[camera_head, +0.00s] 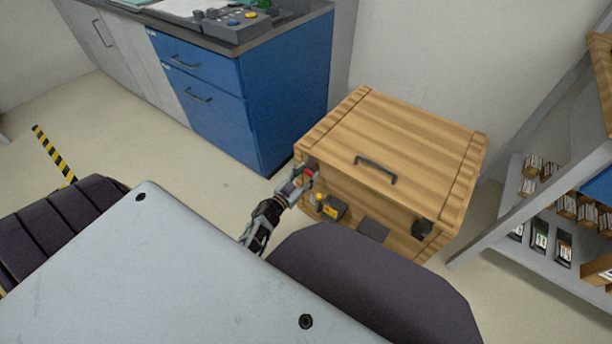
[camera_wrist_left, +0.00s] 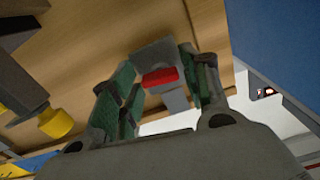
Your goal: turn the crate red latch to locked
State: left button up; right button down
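The wooden crate (camera_head: 420,140) stands on the floor with its lid closed. The red latch (camera_head: 309,171) is at the crate's upper left front corner; in the left wrist view the red latch (camera_wrist_left: 160,77) is a short bar lying nearly crosswise on a grey plate (camera_wrist_left: 160,55). My left gripper (camera_head: 302,182) is at that corner, right in front of the latch. In the left wrist view my left gripper (camera_wrist_left: 162,82) has its green-padded fingers apart, one on each side of the red bar; I cannot tell whether either touches it. My right gripper is out of view.
A dark block with a yellow knob (camera_head: 320,198) sits on the crate front beside my gripper. A black handle (camera_head: 376,168) is on the lid. A blue cabinet (camera_head: 250,110) stands behind left, a shelf (camera_head: 540,255) at right.

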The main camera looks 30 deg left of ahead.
pick_arm(q)
jog(key=c, duration=0.6)
